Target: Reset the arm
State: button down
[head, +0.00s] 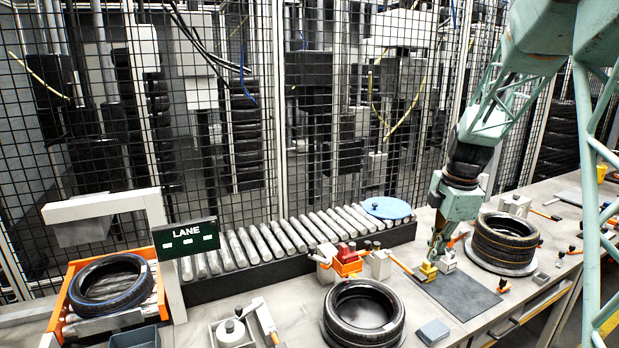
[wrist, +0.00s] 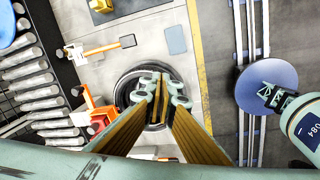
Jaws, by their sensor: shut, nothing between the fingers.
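My arm comes down from the upper right in the head view, and my gripper (head: 437,248) hangs pointing down over the bench. In the wrist view my gripper (wrist: 165,88) shows its long fingers closed together and empty. Behind the fingers, a single black tyre (wrist: 127,88) lies on the bench, partly hidden by them. The same tyre (head: 362,308) stands at the front middle in the head view. My gripper is apart from it; its exact height is hard to tell.
A tyre stack (head: 505,243) stands to the right, beside a dark mat (head: 465,297). A roller conveyor (head: 275,240) ends near a blue disc (head: 386,207). Orange-handled fixtures (head: 349,262) stand behind the front tyre.

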jog(key=s+a+r+m+t+b, duration=0.1)
jog(key=s+a+r+m, duration=0.35)
jog(key=s+r, duration=0.5)
jog(key=s+a+r+m, duration=0.4)
jog(key=s+a+r, duration=0.15)
jog(key=s, duration=0.65)
jog(key=s+a+m, duration=0.1)
jog(key=s+m, duration=0.2)
jog(key=s, duration=0.6)
jog(key=s+a+m+b, duration=0.1)
jog(key=s+m, duration=0.3)
jog(key=s, duration=0.5)
jog(key=s+a+m+t, duration=0.1)
jog(key=s+a+m, duration=0.1)
jog(key=s, duration=0.7)
jog(key=shift+a+r+m, duration=0.25)
jog(key=shift+r+m, duration=0.2)
jog(key=shift+m, duration=0.2)
